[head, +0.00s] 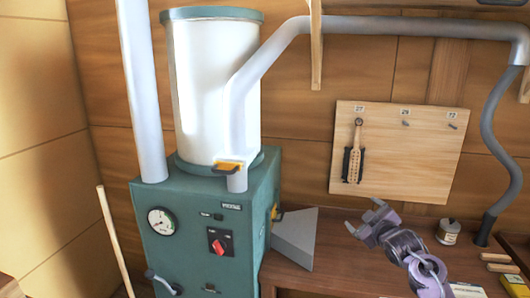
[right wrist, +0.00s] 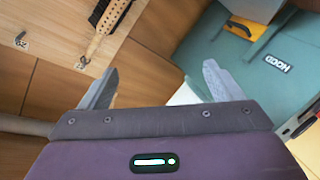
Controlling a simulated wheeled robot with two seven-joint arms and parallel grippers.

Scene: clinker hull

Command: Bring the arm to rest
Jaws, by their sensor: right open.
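My right gripper (head: 364,215) is held above the brown bench (head: 340,262), in front of and below the wooden board on the wall. Its jaws are apart with nothing between them. In the right wrist view the two grey fingers (right wrist: 161,68) are also spread and empty. My left gripper is not in view.
A brush (head: 354,160) hangs at the left of the wall board (head: 400,185); two other pegs are bare. A green machine (head: 215,225) with a white drum (head: 205,90) and a grey outlet (head: 293,240) stands left. A small tin (head: 448,232) and wood blocks (head: 497,258) lie right.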

